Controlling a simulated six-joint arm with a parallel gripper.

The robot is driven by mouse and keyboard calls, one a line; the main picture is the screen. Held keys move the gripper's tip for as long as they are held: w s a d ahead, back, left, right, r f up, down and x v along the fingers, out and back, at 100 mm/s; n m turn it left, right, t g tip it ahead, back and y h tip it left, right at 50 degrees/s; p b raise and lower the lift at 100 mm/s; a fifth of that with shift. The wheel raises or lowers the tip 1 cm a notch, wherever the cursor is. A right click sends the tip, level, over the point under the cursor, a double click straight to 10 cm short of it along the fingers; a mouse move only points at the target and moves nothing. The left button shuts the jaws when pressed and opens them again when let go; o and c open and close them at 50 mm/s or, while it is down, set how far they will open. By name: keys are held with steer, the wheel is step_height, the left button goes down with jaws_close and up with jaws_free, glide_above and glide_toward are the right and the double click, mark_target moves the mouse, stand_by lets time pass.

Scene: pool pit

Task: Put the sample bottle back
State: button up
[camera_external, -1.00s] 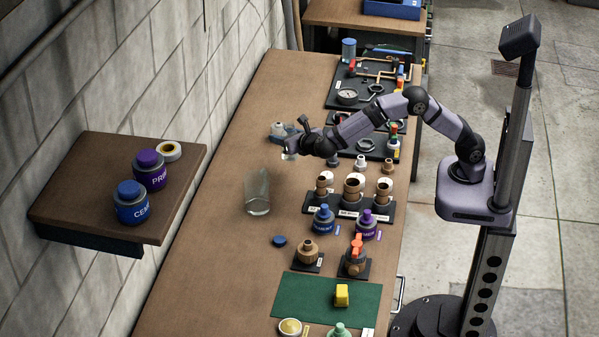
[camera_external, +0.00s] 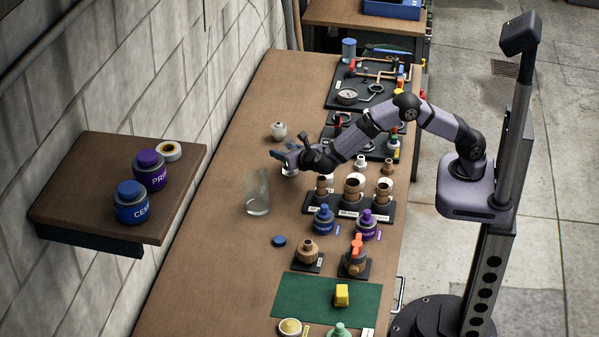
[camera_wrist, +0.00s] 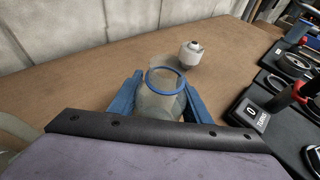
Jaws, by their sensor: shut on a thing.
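A clear sample bottle with a blue ring at its mouth (camera_wrist: 150,103) stands between the blue fingers of my gripper (camera_wrist: 158,98) in the wrist view. My gripper is shut on it. In the external view my gripper (camera_external: 284,155) is over the left-middle of the bench, with the bottle's pale lower part (camera_external: 290,171) showing just below the fingers. I cannot tell whether the bottle touches the bench. A clear glass cylinder (camera_external: 257,192) stands to the lower left of the gripper. A blue cap (camera_external: 279,241) lies on the bench in front.
A small pale round pot (camera_external: 278,131) stands behind the gripper; it also shows in the wrist view (camera_wrist: 191,56). A black rack of pipe fittings (camera_external: 320,205) is close on the right. Black tool boards (camera_external: 340,101) lie farther back. The bench along the wall is mostly clear.

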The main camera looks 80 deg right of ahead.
steer(key=shift+f, duration=0.15)
steer(key=o, duration=1.1)
steer(key=shift+r, duration=0.25)
steer(key=shift+s+a, duration=0.2)
steer(key=shift+a, duration=0.1)
steer(key=b+v, duration=0.2)
steer(key=v, duration=0.9)
steer(key=shift+s+r+b, duration=0.15)
steer(key=shift+b, duration=0.2)
steer(key=shift+a, duration=0.1)
